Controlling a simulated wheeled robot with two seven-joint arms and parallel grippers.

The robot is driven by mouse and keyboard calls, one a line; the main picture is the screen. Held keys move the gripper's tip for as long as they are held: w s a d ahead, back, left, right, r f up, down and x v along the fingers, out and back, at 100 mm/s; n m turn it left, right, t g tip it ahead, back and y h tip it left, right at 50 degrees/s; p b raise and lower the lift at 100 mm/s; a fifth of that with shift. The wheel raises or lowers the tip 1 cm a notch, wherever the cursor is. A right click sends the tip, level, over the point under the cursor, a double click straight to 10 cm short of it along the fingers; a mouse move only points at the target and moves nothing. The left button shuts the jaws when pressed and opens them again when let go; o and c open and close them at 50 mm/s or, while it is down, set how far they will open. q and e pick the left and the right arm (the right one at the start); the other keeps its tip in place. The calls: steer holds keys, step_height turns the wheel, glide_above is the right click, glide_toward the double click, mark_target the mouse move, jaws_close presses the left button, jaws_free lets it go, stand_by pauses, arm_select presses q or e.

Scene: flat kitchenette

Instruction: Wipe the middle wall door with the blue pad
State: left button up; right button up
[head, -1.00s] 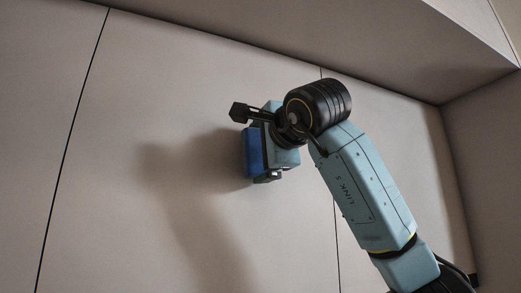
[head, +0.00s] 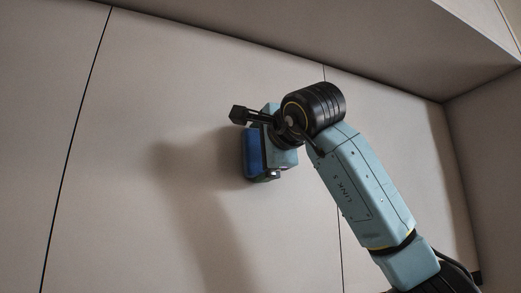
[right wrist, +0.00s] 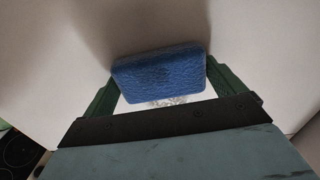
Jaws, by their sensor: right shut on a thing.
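The blue pad (head: 252,153) is in my right gripper (head: 262,157), which is shut on it. In the right wrist view the pad (right wrist: 160,73) sits between the two green fingers of the gripper (right wrist: 160,85), its broad blue face turned outward. The middle wall door (head: 190,90) is a flat beige panel between two dark seams. The pad is at the door's right half, close against its face; whether it touches cannot be told for sure. My left gripper is not in view.
Further door panels lie left (head: 40,100) and right (head: 385,130) of the seams. A beige overhang (head: 330,30) runs above the doors, and a side wall (head: 495,150) closes the right. A dark hob (right wrist: 18,152) shows low left in the wrist view.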

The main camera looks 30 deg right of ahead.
steer(key=shift+s+d, duration=0.15)
steer(key=shift+d, duration=2.75)
steer(key=shift+s+d, duration=0.15)
steer(key=shift+d, duration=2.7)
steer(key=shift+w+a, duration=0.2)
steer(key=shift+a, duration=2.7)
steer(key=shift+w+a, duration=0.15)
steer(key=shift+a, duration=2.7)
steer(key=shift+d+r, duration=1.2)
steer(key=shift+d, duration=4.55)
steer(key=a, duration=1.1)
steer(key=shift+a, duration=0.3)
